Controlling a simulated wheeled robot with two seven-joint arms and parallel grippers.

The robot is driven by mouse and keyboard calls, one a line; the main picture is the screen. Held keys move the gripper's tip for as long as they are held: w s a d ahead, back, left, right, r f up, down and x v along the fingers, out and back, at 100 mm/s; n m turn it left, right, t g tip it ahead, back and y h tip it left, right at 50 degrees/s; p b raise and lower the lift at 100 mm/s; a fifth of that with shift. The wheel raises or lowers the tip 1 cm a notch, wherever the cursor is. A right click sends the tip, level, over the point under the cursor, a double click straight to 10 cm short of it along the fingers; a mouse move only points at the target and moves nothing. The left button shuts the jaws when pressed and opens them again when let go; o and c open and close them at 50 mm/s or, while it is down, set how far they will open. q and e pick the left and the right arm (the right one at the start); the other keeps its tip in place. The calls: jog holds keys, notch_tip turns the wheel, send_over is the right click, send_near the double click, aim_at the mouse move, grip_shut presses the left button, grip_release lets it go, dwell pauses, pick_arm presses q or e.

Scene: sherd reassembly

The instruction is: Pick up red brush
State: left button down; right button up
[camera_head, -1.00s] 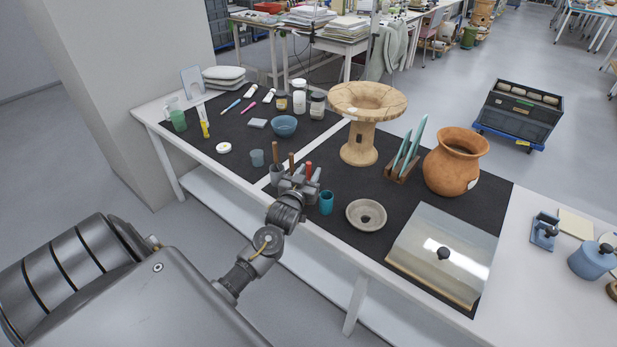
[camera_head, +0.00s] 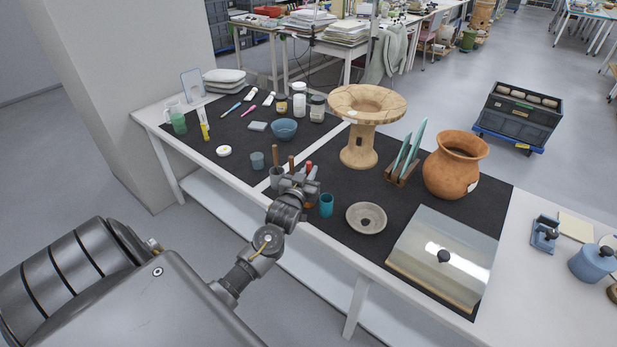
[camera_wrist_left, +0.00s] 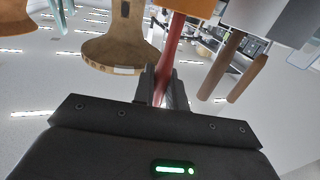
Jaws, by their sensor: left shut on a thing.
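The red brush shows as a red handle tip (camera_head: 309,165) just above my left gripper (camera_head: 300,183) in the head view. In the left wrist view its red handle (camera_wrist_left: 171,50) runs down between the fingers of my left gripper (camera_wrist_left: 163,88), which are shut on it. An orange part shows at the handle's upper end there. Two brown-handled tools (camera_head: 276,155) stand beside it in a grey cup (camera_head: 276,176). The gripper hides most of the brush in the head view. My right gripper is not in view.
A teal cup (camera_head: 326,205) stands close to the right of my left gripper. A grey bowl (camera_head: 366,217), a wooden stand (camera_head: 358,150) and a terracotta pot (camera_head: 452,172) are further right. A small blue-grey cup (camera_head: 257,160) is to the left.

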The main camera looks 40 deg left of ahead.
pick_arm(q)
notch_tip(320, 180, up, 9)
jog(key=shift+f, duration=0.1)
dwell(0.3)
